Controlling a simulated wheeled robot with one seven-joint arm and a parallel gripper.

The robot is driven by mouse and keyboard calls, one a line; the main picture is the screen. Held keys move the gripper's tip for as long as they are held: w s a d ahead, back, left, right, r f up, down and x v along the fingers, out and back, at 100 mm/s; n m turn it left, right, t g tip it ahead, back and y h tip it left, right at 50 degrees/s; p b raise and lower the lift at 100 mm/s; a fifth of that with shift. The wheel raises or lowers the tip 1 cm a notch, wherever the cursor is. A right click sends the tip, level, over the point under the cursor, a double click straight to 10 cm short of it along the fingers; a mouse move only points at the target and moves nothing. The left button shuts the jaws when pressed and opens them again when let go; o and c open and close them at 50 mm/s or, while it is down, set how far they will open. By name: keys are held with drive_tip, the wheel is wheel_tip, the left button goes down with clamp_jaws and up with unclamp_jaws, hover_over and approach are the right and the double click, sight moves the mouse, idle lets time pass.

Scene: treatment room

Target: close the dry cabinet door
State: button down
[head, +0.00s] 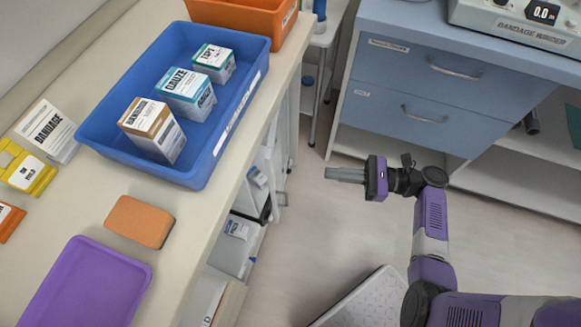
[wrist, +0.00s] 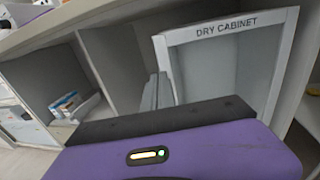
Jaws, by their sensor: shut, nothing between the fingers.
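The dry cabinet door (wrist: 228,27) fills the right half of the wrist view. It has a pale frame, a grey glass-like pane and the label "DRY CABINET" on its top rail. It seems to stand out at an angle from the shelving, but I cannot tell how far it is open. My gripper (head: 345,174) is shut and empty above the floor, to the right of the long counter. In the wrist view its fingers (wrist: 157,88) show just in front of the door's left edge; contact cannot be told. My purple gripper body hides the door's lower part.
The counter (head: 205,245) on the left has open shelves below and carries a blue bin (head: 210,165), a purple tray (head: 90,285) and an orange sponge (head: 140,221). A blue drawer unit (head: 440,75) stands behind my gripper. Clear floor (head: 310,240) lies between.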

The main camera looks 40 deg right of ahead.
sight(271, 167)
drive_tip(key=x, duration=1.3)
drive_tip(key=shift+w+a, duration=0.15)
drive_tip(key=shift+a, duration=0.05)
